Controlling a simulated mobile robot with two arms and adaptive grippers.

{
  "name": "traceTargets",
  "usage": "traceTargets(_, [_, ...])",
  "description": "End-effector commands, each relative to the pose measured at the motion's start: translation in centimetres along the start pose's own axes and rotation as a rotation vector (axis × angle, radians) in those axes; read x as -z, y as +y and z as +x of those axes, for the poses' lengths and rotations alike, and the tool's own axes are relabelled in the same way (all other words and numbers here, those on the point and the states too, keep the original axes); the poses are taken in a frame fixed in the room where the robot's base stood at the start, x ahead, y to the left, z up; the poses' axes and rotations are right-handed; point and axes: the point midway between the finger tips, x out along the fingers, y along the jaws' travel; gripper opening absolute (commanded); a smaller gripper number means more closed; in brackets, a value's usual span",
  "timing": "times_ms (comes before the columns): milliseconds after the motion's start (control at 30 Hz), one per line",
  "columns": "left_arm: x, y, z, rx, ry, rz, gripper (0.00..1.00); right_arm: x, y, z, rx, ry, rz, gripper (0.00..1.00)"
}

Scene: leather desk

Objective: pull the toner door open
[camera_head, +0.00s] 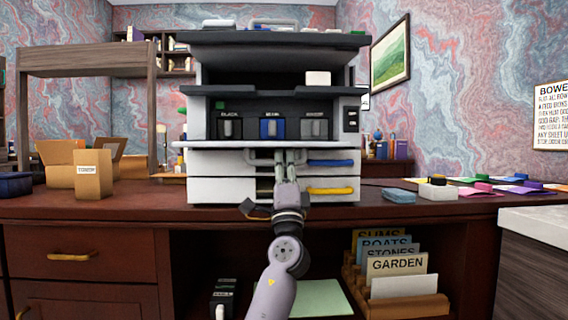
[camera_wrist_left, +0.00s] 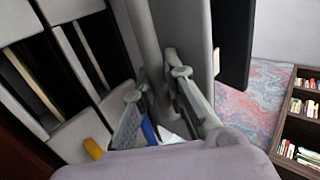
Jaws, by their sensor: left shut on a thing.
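The copier (camera_head: 196,160) stands on the desk. Its toner door (camera_head: 215,145) is folded down and shows nearly edge-on as a light slab. Behind it, the toner bay is exposed, with several labelled cartridges, a blue one (camera_head: 269,128) in the middle. A grey handle (camera_head: 262,157) hangs at the door's front. My left gripper (camera_head: 287,158) is shut on this handle, just below the door edge. In the left wrist view, the fingers (camera_wrist_left: 158,92) close around the grey bar beside the pale door slab (camera_wrist_left: 184,30). My right gripper is not in view.
Below the door are white drawers with a blue handle (camera_head: 330,163) and a yellow handle (camera_head: 330,190). Cardboard boxes (camera_head: 92,175) stand at the left. A blue pad (camera_head: 399,196) and colored cards (camera_head: 478,192) lie at the right. File folders (camera_head: 397,264) stand on the shelf below.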

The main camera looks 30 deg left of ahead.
Motion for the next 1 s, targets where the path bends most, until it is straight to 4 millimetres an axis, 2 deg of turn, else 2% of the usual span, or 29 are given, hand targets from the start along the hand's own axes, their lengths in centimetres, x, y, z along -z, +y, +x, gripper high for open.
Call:
traceTargets(133, [0.2, 0.1, -0.1, -0.001, 0.004, 0.001, 0.0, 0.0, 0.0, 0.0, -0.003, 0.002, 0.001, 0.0])
traceTargets(167, [0.2, 0.1, -0.1, -0.001, 0.004, 0.001, 0.14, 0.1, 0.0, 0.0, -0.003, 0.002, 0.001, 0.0])
traceTargets(267, [0.1, 0.1, -0.1, -0.001, 0.003, 0.001, 0.2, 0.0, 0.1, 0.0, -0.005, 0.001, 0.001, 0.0])
traceTargets(633, [0.0, 0.0, -0.5, 0.0, 0.001, 0.0, 0.21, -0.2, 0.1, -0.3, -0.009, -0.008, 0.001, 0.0])
traceTargets(767, [0.1, 0.1, -2.4, -0.002, 0.002, 0.0, 0.21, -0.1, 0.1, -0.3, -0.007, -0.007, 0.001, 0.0])
traceTargets(1000, [0.1, 0.2, -7.6, -0.004, 0.003, 0.0, 0.21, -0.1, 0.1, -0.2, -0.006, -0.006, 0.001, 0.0])
